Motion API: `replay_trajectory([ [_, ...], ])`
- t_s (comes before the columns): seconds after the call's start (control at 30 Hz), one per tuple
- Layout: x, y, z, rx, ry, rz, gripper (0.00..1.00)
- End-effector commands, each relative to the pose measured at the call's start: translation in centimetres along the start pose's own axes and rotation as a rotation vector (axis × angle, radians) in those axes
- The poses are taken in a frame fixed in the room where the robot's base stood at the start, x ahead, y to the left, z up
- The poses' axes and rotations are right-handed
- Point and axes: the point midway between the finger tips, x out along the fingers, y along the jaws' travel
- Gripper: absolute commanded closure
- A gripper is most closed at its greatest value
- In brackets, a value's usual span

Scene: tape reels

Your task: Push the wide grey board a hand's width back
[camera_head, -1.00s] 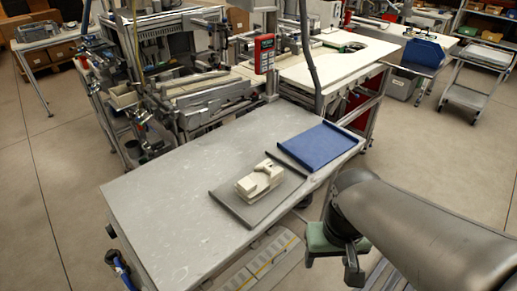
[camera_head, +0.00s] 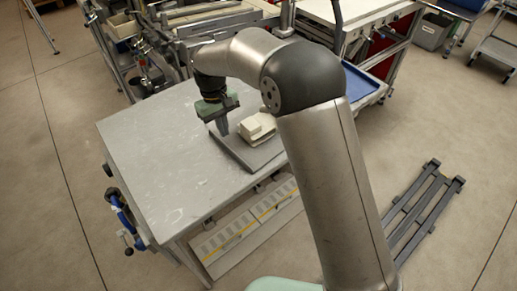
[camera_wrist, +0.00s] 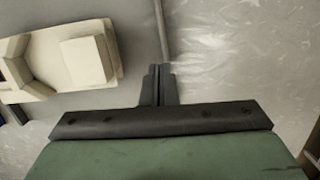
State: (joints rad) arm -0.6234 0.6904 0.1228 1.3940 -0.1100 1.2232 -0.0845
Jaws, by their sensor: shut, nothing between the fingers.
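The wide grey board (camera_head: 262,158) lies flat on the grey metal table, with a beige block-shaped part (camera_head: 258,127) on it. The board has a raised strip along its left edge. In the wrist view, the board (camera_wrist: 128,22) fills the left of the picture, with the beige part (camera_wrist: 55,62) on it. My gripper (camera_head: 223,130) is shut and empty, pointing down at the board's left edge. In the wrist view its fingertips (camera_wrist: 158,70) overlap the line of the raised strip; I cannot tell whether they touch it. My arm hides the board's far right part.
The table top (camera_head: 165,150) is bare left of the board. A blue tray (camera_head: 362,87) is partly hidden behind my arm at the right. Workbenches with machinery stand beyond the table's back edge. A dark slatted frame (camera_head: 425,210) lies on the floor at right.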

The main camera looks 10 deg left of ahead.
Motion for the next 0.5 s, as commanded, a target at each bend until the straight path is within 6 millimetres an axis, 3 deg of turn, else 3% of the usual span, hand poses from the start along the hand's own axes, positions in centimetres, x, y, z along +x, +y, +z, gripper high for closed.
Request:
replay_trajectory([
  [0.1, 1.2, -1.4, -1.5, -0.032, -0.009, 0.001, 1.0],
  [0.23, 1.3, -1.6, -1.3, -0.038, -0.009, 0.002, 1.0],
  [0.5, 1.9, -1.4, 3.5, -0.037, -0.01, 0.002, 1.0],
])
